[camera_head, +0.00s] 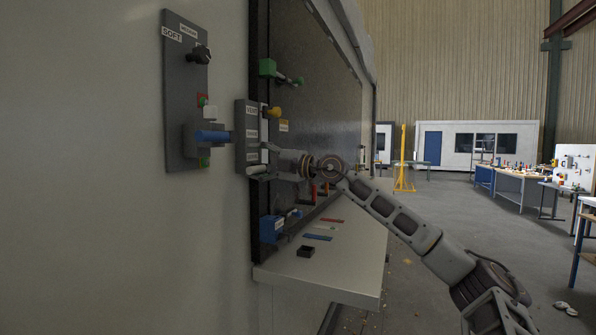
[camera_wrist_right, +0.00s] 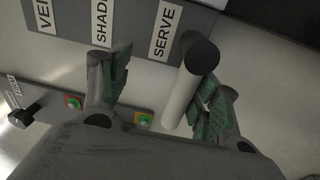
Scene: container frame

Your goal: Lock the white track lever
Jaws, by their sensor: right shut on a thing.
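The white track lever (camera_wrist_right: 182,98) is a white rod with a dark round end, beside a grey plate (camera_wrist_right: 140,25) with labels including SHADE and SERVE. In the head view my right gripper (camera_head: 262,160) is at the lower part of the labelled plate (camera_head: 241,125) and hides most of the lever there. My left gripper is not in view.
A dark panel (camera_head: 172,105) with a black knob (camera_head: 198,54) and a blue handle (camera_head: 212,136) stands left of the labelled plate. A yellow knob (camera_head: 274,112) is just above my gripper.

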